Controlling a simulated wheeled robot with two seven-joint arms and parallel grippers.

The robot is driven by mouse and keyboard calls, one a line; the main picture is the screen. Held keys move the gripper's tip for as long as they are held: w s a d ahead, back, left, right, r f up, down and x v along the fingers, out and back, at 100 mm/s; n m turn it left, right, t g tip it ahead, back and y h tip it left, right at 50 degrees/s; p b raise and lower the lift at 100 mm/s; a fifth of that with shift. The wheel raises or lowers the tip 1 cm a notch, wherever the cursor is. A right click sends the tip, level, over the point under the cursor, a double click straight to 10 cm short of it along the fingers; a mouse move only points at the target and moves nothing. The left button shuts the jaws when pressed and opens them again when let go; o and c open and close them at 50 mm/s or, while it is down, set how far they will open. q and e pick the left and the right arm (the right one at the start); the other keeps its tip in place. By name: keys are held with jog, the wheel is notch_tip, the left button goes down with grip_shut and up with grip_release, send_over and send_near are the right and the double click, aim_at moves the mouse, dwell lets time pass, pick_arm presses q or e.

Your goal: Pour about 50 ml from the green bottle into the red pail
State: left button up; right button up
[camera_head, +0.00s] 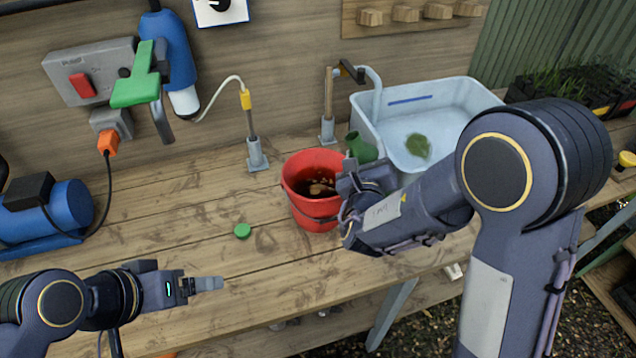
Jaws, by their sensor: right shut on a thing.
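The red pail (300,205) stands upright on the wooden bench near the middle, with dark brown contents and light bits inside. The green bottle (362,150) shows just right of the pail's rim, partly hidden by my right gripper (362,178). The bottle looks tilted, its narrow end up and toward the left. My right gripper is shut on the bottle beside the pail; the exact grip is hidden. My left gripper (207,284) is empty over the bench's front left, away from the pail. Its fingers show edge-on, so its opening is unclear.
A green cap (242,231) lies on the bench left of the pail. A pale blue basin (470,97) stands behind the bottle. A blue machine (60,210) is at far left. The bench's front left is clear.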

aim_at(374, 154)
jog(key=r+m+b, duration=0.1)
jog(key=m+b, duration=0.1)
jog(key=d+m+b, duration=0.1)
jog(key=m+b, duration=0.1)
jog(key=shift+d+r+t, duration=0.1)
jog(key=shift+r+t, duration=0.2)
jog(key=shift+r, duration=0.75)
jog(key=shift+d+r+m, duration=0.15)
jog(key=shift+r+m, duration=0.75)
